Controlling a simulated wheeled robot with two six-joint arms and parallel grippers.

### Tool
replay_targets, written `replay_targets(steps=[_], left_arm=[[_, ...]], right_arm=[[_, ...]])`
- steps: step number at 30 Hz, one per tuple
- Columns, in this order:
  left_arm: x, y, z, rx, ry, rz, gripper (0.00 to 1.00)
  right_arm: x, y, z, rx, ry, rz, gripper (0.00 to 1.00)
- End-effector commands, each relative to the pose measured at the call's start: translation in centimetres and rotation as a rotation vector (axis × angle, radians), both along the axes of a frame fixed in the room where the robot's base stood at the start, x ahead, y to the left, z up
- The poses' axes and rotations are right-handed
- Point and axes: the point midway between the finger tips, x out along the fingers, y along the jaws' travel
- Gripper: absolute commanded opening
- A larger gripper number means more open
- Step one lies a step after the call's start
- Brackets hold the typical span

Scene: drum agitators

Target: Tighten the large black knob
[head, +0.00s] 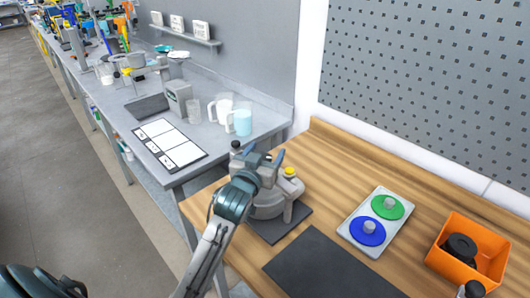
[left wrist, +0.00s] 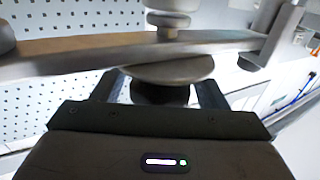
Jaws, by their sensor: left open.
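A grey drum agitator (head: 268,203) with a yellow cap (head: 290,171) stands on a dark mat at the left of the wooden table. My left gripper (head: 258,160) is over it and hides much of its top. In the left wrist view, a dark round knob (left wrist: 160,91) sits between the two spread fingers of my left gripper (left wrist: 158,92), below a pale grey disc (left wrist: 165,69). Gaps show beside the knob, and the fingers do not look closed on it. A small black knob (head: 236,146) shows just behind the gripper.
A tray (head: 352,237) with a green disc (head: 388,206) and a blue disc (head: 368,231) lies to the right. An orange bin (head: 440,266) holds black parts. A dark mat (head: 325,268) lies in front. A grey bench with pitchers (head: 240,122) stands at the left.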

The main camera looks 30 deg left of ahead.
Motion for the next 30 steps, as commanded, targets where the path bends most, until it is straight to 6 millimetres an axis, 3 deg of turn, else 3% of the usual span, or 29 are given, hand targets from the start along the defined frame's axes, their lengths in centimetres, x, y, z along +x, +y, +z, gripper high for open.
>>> replay_targets(steps=[2, 8, 9, 20, 26, 30], left_arm=[[0.0, 0.0, 0.0, 0.000, 0.000, 0.000, 0.63], [0.0, 0.0, 0.0, 0.000, 0.000, 0.000, 0.24], [0.0, 0.0, 0.0, 0.000, 0.000, 0.000, 0.22], [0.0, 0.0, 0.1, 0.002, 0.001, -0.059, 0.22], [0.0, -0.1, 0.1, 0.003, 0.000, -0.175, 0.22], [0.0, -0.3, -0.2, 0.005, 0.000, -0.286, 0.22]], right_arm=[[0.0, 0.0, 0.0, 0.000, 0.000, 0.000, 0.36], [0.0, 0.0, 0.0, 0.000, 0.000, 0.000, 0.36], [0.0, 0.0, 0.0, 0.000, 0.000, 0.000, 0.36], [0.0, 0.0, 0.6, 0.000, 0.000, 0.000, 0.36], [0.0, 0.0, 1.1, 0.000, 0.000, 0.000, 0.36], [0.0, 0.0, 0.3, 0.000, 0.000, 0.000, 0.36]])
